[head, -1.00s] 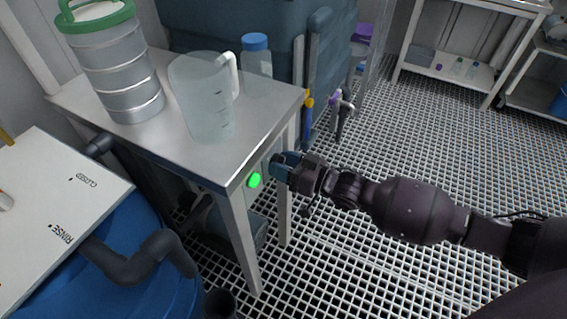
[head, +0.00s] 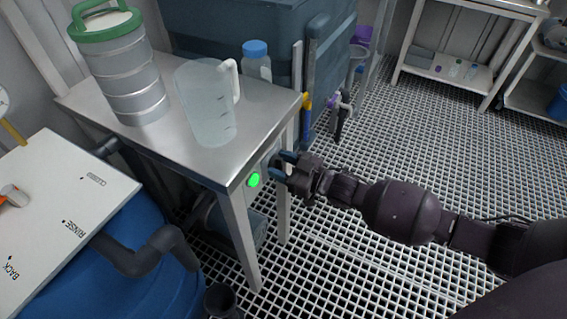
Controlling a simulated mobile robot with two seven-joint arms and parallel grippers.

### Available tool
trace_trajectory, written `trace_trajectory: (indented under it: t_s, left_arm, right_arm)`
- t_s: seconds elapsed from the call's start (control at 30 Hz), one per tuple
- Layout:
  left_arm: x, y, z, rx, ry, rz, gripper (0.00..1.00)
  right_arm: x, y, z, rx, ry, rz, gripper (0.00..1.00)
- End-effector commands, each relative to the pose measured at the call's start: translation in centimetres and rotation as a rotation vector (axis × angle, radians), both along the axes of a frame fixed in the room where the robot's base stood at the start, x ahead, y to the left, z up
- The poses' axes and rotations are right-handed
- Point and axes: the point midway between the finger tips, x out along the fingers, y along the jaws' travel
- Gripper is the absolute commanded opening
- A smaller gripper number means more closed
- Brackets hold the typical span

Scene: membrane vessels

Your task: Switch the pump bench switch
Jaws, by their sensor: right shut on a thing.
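The pump bench (head: 150,150) is a steel-topped table at the left, with a lit green round light (head: 254,180) on its right-hand side panel. My right gripper (head: 280,165) comes in from the right and has its blue fingertips at this panel, just right of the green light. It is shut on a small part there, which I take to be the bench switch. The fingers hide the switch, so its position cannot be read. My left gripper is not in view.
On the bench top stand a ringed steel vessel with a green handle (head: 118,70), a clear jug (head: 207,105) and a blue-capped bottle (head: 257,64). A blue drum (head: 140,240) with a white labelled panel (head: 60,200) is at the lower left. The grated floor at right is clear.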

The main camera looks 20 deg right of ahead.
Motion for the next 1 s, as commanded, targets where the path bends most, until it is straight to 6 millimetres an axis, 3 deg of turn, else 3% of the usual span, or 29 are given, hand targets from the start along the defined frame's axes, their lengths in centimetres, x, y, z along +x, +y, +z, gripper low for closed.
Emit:
trace_trajectory:
  t_s: [0.5, 1.0]
  left_arm:
    - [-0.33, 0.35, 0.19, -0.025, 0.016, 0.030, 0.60]
    - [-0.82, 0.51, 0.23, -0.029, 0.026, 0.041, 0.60]
  right_arm:
    - [-0.09, 0.12, 0.10, -0.353, -0.276, -0.001, 0.24]
    - [-0.16, 0.14, -0.16, -0.497, -0.387, 0.000, 0.24]
